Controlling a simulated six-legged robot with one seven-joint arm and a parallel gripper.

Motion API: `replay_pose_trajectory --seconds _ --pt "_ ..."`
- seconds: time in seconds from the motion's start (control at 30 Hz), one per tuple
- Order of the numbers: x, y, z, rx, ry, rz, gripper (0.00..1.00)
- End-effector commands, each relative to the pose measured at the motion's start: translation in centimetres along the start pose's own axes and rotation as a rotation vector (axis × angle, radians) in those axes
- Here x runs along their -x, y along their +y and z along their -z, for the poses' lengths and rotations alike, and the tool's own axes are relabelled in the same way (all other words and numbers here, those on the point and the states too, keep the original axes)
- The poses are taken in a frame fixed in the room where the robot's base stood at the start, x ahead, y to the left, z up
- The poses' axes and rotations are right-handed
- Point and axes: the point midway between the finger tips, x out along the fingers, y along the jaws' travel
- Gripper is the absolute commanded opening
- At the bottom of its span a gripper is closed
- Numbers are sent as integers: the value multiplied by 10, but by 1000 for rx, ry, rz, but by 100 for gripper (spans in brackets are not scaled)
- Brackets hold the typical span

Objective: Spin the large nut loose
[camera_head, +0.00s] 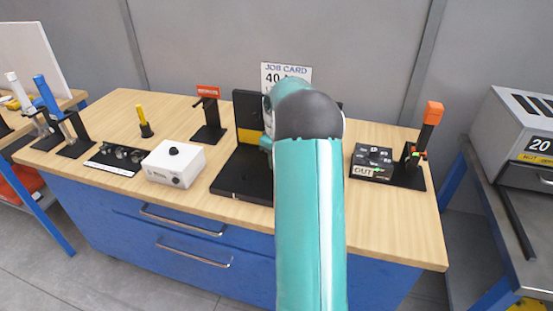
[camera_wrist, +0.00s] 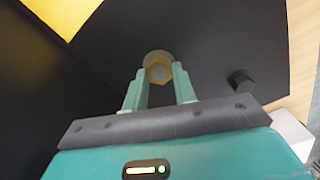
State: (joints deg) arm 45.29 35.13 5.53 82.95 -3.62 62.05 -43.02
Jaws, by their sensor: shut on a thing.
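The large nut (camera_wrist: 157,57) shows in the wrist view as a pale brass-coloured ring with a lighter centre, against a black plate (camera_wrist: 205,45). My gripper (camera_wrist: 158,72) is shut on the nut, with one teal finger on each side of it. In the head view my arm hides the nut and the gripper. The black fixture (camera_head: 228,178) with an upright panel and a yellow band stands on the bench, partly behind my arm.
On the wooden bench (camera_head: 120,107) a white box with a black knob (camera_head: 173,162) stands left of the fixture. A black stand with a red sign (camera_head: 208,120) is behind it. A dark box labelled OUT (camera_head: 372,162) and an orange-topped post (camera_head: 430,125) stand right. A black knob (camera_wrist: 240,82) shows near the nut.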

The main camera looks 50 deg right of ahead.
Motion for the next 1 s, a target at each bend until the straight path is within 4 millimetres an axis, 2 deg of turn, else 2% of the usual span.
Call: replay_pose_trajectory --seconds 0.2,0.5,1.0 --pt "-2 0 0 181 0 0 4" --pt "-2 -2 0 350 0 1 4" --pt "-3 -2 0 408 -1 2 4"
